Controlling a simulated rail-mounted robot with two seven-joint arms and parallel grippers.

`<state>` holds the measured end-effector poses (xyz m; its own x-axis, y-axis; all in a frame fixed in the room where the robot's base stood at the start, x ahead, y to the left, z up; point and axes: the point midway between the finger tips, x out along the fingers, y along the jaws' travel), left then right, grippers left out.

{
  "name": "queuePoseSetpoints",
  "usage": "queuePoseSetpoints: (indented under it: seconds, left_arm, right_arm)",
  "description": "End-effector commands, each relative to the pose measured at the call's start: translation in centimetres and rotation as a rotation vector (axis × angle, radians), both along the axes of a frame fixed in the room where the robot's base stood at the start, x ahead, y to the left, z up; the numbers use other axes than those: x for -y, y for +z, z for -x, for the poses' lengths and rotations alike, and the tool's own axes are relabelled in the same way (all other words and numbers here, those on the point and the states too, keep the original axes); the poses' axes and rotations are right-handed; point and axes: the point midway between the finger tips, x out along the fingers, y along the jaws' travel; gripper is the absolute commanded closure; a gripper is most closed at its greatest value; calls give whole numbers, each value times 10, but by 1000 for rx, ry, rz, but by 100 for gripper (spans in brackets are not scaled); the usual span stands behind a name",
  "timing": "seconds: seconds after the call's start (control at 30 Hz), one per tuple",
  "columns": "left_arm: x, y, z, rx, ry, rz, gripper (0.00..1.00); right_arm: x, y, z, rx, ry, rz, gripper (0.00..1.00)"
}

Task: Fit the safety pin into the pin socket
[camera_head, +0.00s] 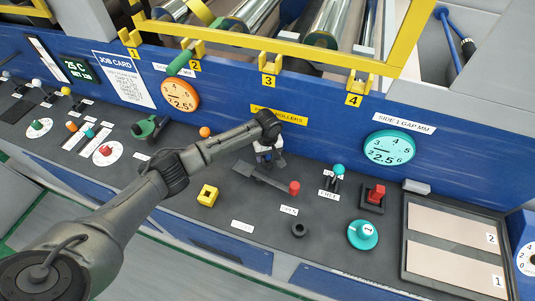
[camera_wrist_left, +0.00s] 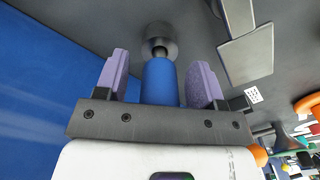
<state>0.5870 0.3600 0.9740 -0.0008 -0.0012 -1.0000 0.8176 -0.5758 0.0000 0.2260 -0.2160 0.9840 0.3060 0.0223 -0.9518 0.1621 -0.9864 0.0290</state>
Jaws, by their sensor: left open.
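My left gripper (camera_head: 266,158) is low over the dark panel, pointing down. In the left wrist view its two purple fingers (camera_wrist_left: 162,80) stand apart on either side of a blue cylinder (camera_wrist_left: 160,82), which appears to be the safety pin's handle. The cylinder's narrow neck meets a round grey collar (camera_wrist_left: 159,40). I cannot tell whether the fingers touch it. In the head view the gripper mostly hides the pin. A dark ring with a hole (camera_head: 299,230), which may be the pin socket, stands to the right and nearer the panel's front edge. My right gripper is out of view.
A lever with a red knob (camera_head: 294,187) lies just right of the gripper. A yellow block (camera_head: 207,195) sits to the left. A teal-topped lever (camera_head: 338,171), red switch (camera_head: 376,194) and teal dial (camera_head: 362,235) stand farther right. The blue wall (camera_head: 330,125) rises behind.

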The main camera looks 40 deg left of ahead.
Motion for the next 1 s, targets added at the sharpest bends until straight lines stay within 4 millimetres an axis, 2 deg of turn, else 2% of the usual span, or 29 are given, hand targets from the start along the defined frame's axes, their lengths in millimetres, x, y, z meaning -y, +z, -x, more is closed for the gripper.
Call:
queuePoseSetpoints:
  seconds: [0.17,0.27,0.7,1.0]
  left_arm:
    - [0,2,0,0,0,0,37]
    - [0,11,0,2,-1,0,37]
    - [0,93,-1,4,-1,0,37]
    - [0,130,-1,1,0,0,37]
  right_arm:
    - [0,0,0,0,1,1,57]
    - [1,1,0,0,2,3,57]
    - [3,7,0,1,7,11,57]
    - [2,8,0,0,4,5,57]
